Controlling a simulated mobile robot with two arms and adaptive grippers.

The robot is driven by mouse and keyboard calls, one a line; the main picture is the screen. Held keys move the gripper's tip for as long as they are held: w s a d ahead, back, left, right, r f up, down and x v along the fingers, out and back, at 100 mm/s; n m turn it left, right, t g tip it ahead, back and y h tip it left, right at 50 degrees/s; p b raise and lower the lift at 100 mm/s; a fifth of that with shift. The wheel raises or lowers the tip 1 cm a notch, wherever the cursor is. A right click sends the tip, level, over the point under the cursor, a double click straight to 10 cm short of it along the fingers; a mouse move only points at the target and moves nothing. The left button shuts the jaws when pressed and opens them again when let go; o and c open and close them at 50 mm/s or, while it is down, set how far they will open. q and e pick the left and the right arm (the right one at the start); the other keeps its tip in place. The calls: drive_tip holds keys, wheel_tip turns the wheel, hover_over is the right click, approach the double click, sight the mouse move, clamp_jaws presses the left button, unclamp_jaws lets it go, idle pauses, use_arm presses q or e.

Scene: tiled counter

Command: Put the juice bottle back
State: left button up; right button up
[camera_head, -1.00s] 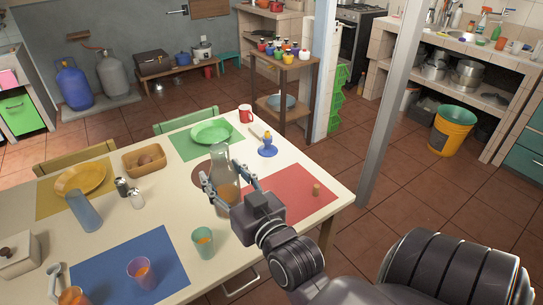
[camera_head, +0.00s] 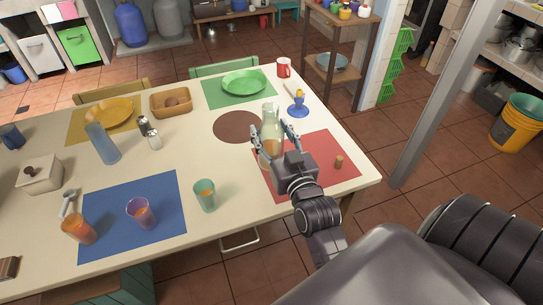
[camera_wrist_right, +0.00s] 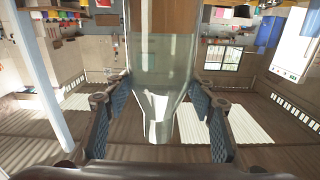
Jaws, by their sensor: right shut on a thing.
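The juice bottle (camera_head: 270,116) is a clear glass carafe with orange-brown liquid low in it. In the head view it is upright over the left part of the red mat (camera_head: 318,176), beside the round brown mat (camera_head: 231,127). I cannot tell whether its base touches the table. My right gripper (camera_head: 270,144) is shut around the bottle. In the right wrist view the bottle (camera_wrist_right: 160,75) sits between the two finger pads (camera_wrist_right: 162,110). A small cork (camera_head: 339,161) stands on the red mat. My left gripper is not in view.
Cups of orange drink (camera_head: 141,212) stand on and near the blue mat (camera_head: 110,240). A teal cup (camera_head: 205,196) is left of my right arm. The round brown mat is bare.

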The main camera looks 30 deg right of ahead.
sight(271, 155)
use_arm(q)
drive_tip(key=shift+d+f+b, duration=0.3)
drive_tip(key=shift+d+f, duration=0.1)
use_arm(e)
wheel_tip(271, 155, down, 8)
drive_tip(key=shift+f, duration=0.35)
drive_tip(key=o, duration=1.7)
drive_tip(key=shift+f, duration=0.15)
drive_tip(key=shift+c, duration=0.2)
